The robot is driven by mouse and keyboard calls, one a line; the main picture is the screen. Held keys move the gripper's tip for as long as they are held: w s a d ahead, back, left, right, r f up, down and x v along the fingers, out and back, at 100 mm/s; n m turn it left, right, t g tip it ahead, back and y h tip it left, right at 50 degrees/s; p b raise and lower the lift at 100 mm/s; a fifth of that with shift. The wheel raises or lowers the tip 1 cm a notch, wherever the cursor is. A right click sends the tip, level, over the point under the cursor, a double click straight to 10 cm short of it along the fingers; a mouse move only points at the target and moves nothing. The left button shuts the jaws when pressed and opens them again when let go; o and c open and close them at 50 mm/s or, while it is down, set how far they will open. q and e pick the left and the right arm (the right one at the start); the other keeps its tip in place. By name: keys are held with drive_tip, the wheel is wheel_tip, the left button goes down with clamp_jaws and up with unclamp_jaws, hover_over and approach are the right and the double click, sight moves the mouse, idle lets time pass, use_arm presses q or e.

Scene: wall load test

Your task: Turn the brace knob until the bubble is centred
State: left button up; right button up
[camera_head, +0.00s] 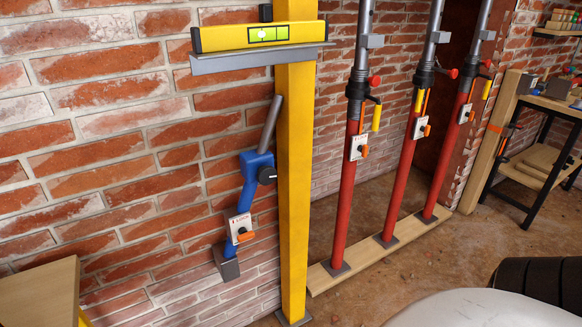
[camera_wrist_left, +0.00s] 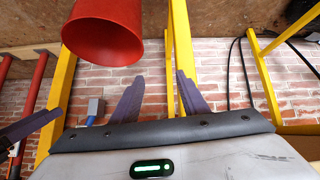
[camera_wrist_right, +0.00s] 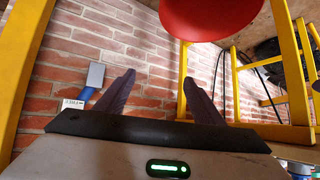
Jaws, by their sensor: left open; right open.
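The yellow spirit level (camera_head: 225,39) lies on a grey ledge (camera_head: 235,62) across the yellow post (camera_head: 296,180). Its green vial (camera_head: 268,33) faces me; the bubble is too small to place surely. The blue brace (camera_head: 247,190) leans between wall and post, with a dark round knob (camera_head: 266,175) on its upper part, a grey foot (camera_head: 228,264) and a white tag (camera_head: 240,226). My left gripper (camera_wrist_left: 159,88) and right gripper (camera_wrist_right: 157,88) are open and empty in their wrist views, outside the head view. What looks like the brace's grey end shows in the right wrist view (camera_wrist_right: 96,74), left of the fingers.
Several red props (camera_head: 346,200) stand on a plank (camera_head: 325,278) right of the post. A workbench (camera_head: 545,105) is at far right; a wooden top (camera_head: 40,290) is at lower left. A red round object (camera_wrist_left: 103,30) hangs close before the left wrist, and one shows in the right wrist view (camera_wrist_right: 207,18).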

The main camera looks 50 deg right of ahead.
drive_tip(key=w+d+r+m+t+h+p, duration=0.1)
drive_tip(key=w+d+r+t+h, duration=0.15)
drive_tip(key=w+d+r, duration=0.7)
drive_tip(key=m+t+h+p, duration=0.1)
drive_tip(key=m+t+h, duration=0.3)
drive_tip(key=t+h, duration=0.1)
approach(268, 178)
drive_tip(key=x, duration=0.9)
drive_tip(key=shift+w, duration=0.1)
use_arm(q)
drive_tip(key=shift+a+r, duration=0.6)
drive_tip(key=shift+r, duration=0.05)
use_arm(e)
drive_tip(key=shift+d, duration=0.1)
